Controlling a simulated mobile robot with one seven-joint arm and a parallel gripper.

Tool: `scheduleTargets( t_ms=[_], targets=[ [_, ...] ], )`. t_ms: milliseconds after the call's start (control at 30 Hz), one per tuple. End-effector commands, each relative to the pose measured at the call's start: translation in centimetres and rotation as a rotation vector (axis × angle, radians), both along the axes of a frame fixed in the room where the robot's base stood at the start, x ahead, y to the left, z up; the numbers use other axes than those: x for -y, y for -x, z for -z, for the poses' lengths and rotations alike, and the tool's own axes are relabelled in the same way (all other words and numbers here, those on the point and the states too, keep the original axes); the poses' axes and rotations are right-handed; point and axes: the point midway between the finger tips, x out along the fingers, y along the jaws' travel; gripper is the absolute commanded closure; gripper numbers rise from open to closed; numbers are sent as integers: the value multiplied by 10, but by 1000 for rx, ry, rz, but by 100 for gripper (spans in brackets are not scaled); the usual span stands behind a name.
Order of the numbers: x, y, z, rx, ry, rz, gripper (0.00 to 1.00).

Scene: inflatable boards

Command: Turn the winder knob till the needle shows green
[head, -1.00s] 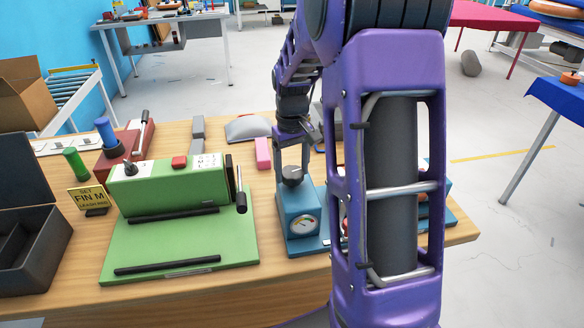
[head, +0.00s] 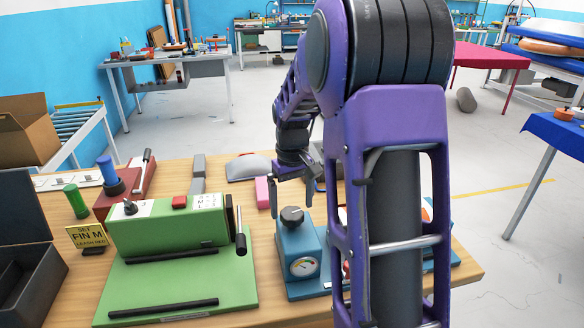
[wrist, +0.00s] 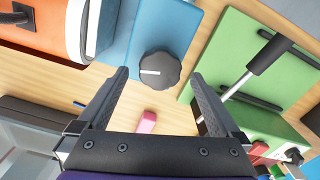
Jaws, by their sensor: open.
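The winder is a blue box (head: 297,245) on the bench, with a dark round knob (head: 292,215) on top and a round gauge (head: 304,267) on its front. The needle's reading is too small to make out. In the wrist view the knob (wrist: 160,70) shows a white line on its top, pointing left. My gripper (head: 291,204) is open and empty, above and apart from the knob. In the wrist view the knob appears between and just beyond the fingertips.
A green machine (head: 170,215) with a black-handled lever stands close left of the winder. A pink block (head: 262,192) lies behind it. An orange-and-white object (wrist: 45,28) sits beside the winder in the wrist view. My arm hides part of the bench's right side.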

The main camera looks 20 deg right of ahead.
Motion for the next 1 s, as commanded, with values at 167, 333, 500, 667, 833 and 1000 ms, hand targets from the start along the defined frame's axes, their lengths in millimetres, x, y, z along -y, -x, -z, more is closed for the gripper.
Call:
scheduleTargets(
  t_ms=[167, 333, 500, 667, 833, 1000],
  targets=[
    [0, -1, -45, 6, 2, 0, 0],
    [0, -1, -87, 6, 2, 0, 0],
    [0, -1, -123, 5, 1, 0, 0],
    [0, -1, -144, 3, 1, 0, 0],
    [0, 0, -153, 1, 0, 0, 0],
    [0, 0, -154, 1, 0, 0, 0]
  ],
)
